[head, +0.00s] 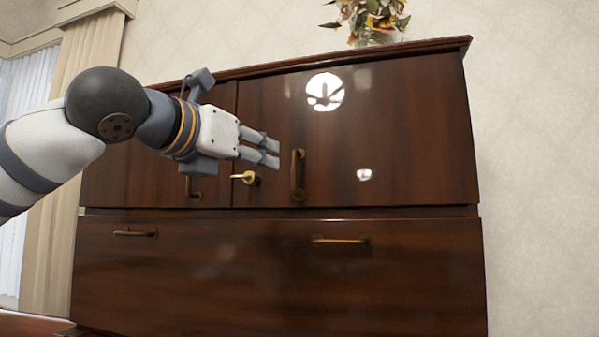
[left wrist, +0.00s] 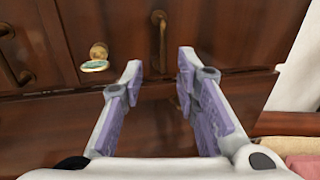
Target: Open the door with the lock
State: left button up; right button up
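The dark wood cabinet has a right upper door (head: 400,130) with a brass lock (head: 248,177) at its left edge. A small flat piece like a key juts from the lock; the lock also shows in the left wrist view (left wrist: 98,52). The door's upright brass handle (head: 297,175) is right of the lock and also shows in the left wrist view (left wrist: 162,35). The door looks closed. My left gripper (head: 277,152) is open and empty in front of the cabinet, its fingers apart in the left wrist view (left wrist: 160,66). My right gripper is not in view.
A left upper door has its own handle (head: 194,188). Below is a wide drawer (head: 240,280) with two horizontal handles. A flower vase (head: 372,20) stands on the cabinet top. A curtain (head: 85,70) hangs at left; bare wall (head: 540,150) is at right.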

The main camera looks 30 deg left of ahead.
aim_at(293, 165)
pick_arm(q)
jog(key=w, duration=1.1)
jog(key=shift+w+r, duration=0.1)
jog(key=shift+w, duration=0.25)
grip_shut()
